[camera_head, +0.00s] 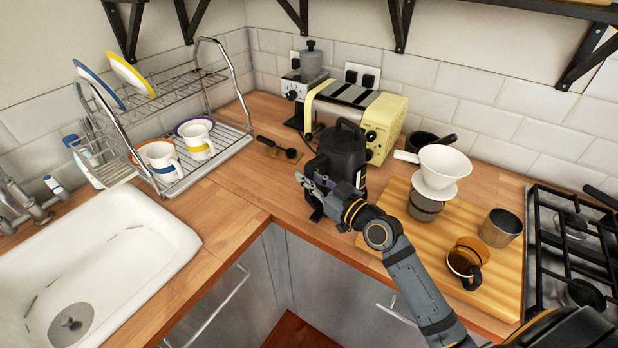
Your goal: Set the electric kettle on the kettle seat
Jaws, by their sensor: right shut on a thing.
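The electric kettle (343,150) is black with a dark handle on top, upright in front of the yellow toaster. My right gripper (316,196) reaches in from the lower right and is at the kettle's lower front side, shut on it. The gripper and wrist cover the kettle's lower part. I cannot tell whether the kettle's bottom touches the counter. I cannot make out the kettle seat; it may be hidden by the kettle or arm. My left gripper is not in view.
The yellow toaster (382,127) is close behind the kettle. A wooden board (388,236) holds a white dripper (444,165), a metal cup (500,228) and a glass pot (464,262). A dish rack (208,168) and sink (150,245) are left.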

